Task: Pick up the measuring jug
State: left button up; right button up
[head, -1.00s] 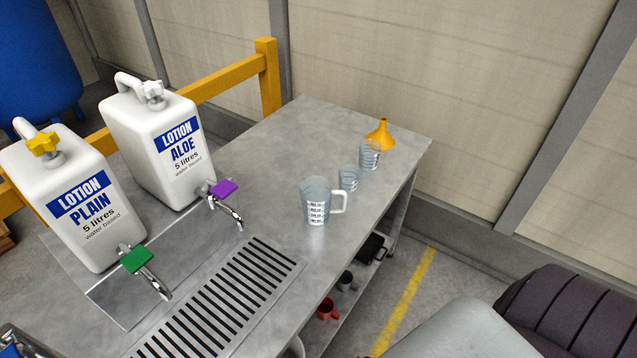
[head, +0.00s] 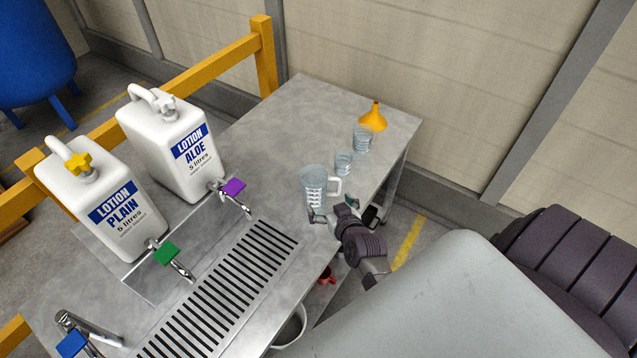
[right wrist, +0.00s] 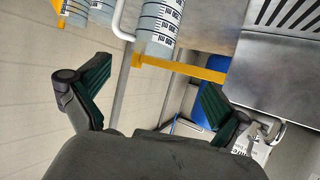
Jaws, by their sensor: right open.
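The measuring jug (head: 312,181) is clear with printed scale marks and a white handle on its right side. It stands upright near the right edge of the steel table (head: 262,130). My right gripper (head: 334,209) is open, just in front of the jug at the table edge, with nothing between its fingers. In the right wrist view the jug (right wrist: 159,24) shows at the top, beyond the fingertips of the open gripper (right wrist: 153,84), and its handle is left of its body. I cannot tell whether a finger touches the jug. My left gripper is not in view.
Two smaller clear beakers (head: 343,163) (head: 362,138) and an orange funnel (head: 374,119) stand behind the jug. Two white lotion containers (head: 105,210) (head: 172,150) with taps stand left, beside a slotted drain grate (head: 226,290). A red mug (head: 326,275) is below the tabletop.

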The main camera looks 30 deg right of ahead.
aim_at(322, 186)
jog(key=b+x, duration=0.2)
jog(key=x, duration=0.1)
jog(key=b+x, duration=0.2)
jog(key=x, duration=0.1)
jog(key=d+r+b+x, duration=0.1)
jog(key=b+x, duration=0.1)
jog(key=shift+w+d+f, duration=0.1)
jog(key=shift+w+d, duration=0.05)
jog(key=shift+w, duration=0.35)
jog(key=shift+t+h, duration=0.3)
jog(key=b+x, duration=0.4)
jog(key=shift+w, duration=0.3)
jog(key=shift+w+b, duration=0.45)
jog(key=shift+s, duration=0.1)
jog(key=shift+c, duration=0.5)
jog(key=c, duration=1.3)
